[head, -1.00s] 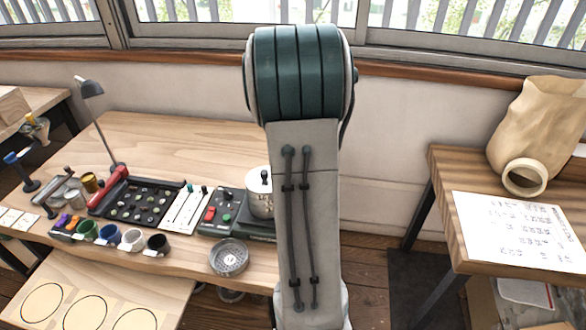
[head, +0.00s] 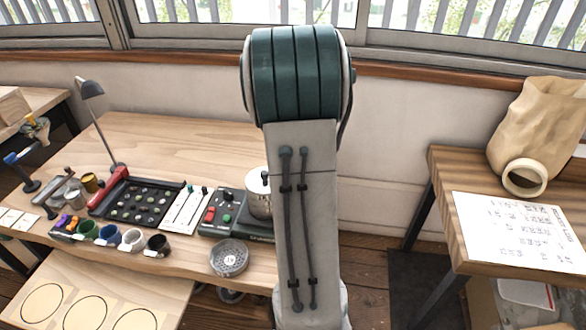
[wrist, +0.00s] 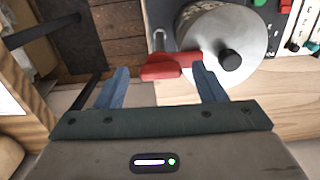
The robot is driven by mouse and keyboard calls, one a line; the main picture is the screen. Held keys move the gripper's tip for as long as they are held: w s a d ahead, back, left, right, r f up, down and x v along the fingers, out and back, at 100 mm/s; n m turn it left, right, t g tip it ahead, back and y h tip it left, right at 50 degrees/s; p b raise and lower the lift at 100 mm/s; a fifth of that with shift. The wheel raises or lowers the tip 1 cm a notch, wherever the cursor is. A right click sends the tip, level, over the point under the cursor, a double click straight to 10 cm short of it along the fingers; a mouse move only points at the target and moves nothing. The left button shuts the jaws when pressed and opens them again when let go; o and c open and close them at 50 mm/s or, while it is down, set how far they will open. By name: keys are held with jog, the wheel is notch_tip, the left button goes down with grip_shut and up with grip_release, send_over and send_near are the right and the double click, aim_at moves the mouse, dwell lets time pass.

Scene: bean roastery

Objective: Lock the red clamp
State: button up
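The red clamp (wrist: 165,67) shows in the wrist view as a red lever lying sideways, with a small metal post behind its left part. Its right end reaches the edge of a round metal lid with a black knob. My gripper (wrist: 158,72) is open, with its two blue fingers spread. The lever lies across the space between the fingertips; I cannot tell whether it touches either one. In the head view my arm hides the clamp and my gripper.
The silver canister (head: 259,196) stands at the desk's right side, partly behind my arm; its lid (wrist: 222,45) is close to my right finger. A control box with red and green buttons (head: 221,213) and a round dish (head: 229,257) are left of my arm.

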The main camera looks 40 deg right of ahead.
notch_tip(320, 180, up, 14)
dwell(0.6)
jog(key=shift+f, duration=0.15)
